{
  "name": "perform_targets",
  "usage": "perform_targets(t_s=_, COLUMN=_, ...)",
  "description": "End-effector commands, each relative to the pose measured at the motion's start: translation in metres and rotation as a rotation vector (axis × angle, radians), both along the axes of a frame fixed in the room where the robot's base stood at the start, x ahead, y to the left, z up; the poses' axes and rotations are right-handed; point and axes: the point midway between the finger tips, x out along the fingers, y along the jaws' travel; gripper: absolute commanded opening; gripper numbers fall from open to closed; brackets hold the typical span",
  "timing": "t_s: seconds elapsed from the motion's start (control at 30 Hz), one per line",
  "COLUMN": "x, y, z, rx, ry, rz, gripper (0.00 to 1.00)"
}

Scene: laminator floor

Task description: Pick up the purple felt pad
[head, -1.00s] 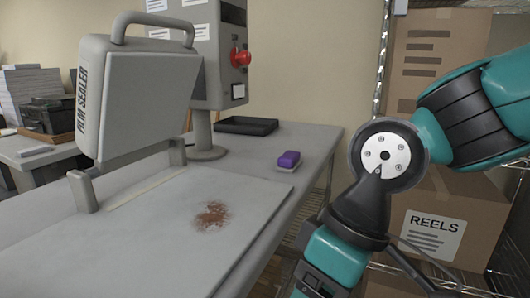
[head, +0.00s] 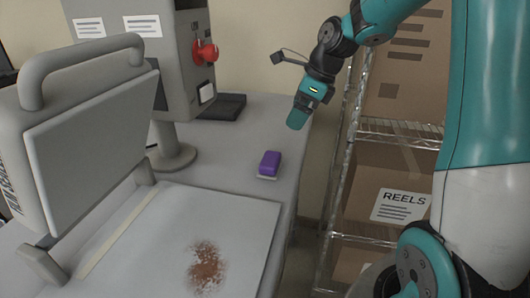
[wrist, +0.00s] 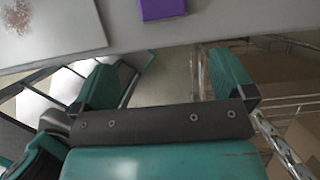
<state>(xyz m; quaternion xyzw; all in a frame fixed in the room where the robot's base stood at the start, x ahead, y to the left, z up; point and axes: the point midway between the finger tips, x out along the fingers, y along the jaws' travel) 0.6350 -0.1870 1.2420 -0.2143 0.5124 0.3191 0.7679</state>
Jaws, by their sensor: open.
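The purple felt pad (head: 270,163) lies on the grey table, just beyond the far right corner of the film sealer's pale plate. It has a thin light layer under it. In the wrist view the purple pad (wrist: 162,8) shows at the top edge, partly cut off. My gripper (head: 297,119) is above and to the right of the pad in the head view, near the table's right edge. In the wrist view my gripper (wrist: 160,85) has its two teal fingers wide apart with nothing between them. They do not touch the pad.
The film sealer (head: 85,140) stands open at left, with a reddish-brown stain (head: 206,266) on its plate. A control box (head: 185,60) with a red button and a black tray (head: 222,107) stand behind. A wire shelf (head: 400,135) with boxes is at right.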

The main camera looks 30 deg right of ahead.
Motion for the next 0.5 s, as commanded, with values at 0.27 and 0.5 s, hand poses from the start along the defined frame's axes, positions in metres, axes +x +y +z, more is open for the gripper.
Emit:
perform_targets(t_s=0.27, x=0.014, y=0.012, z=-0.052, rx=0.005, ry=0.009, rz=-0.012, gripper=1.0)
perform_targets(t_s=0.5, x=0.027, y=0.026, z=-0.095, rx=0.003, ry=0.007, rz=-0.009, gripper=1.0)
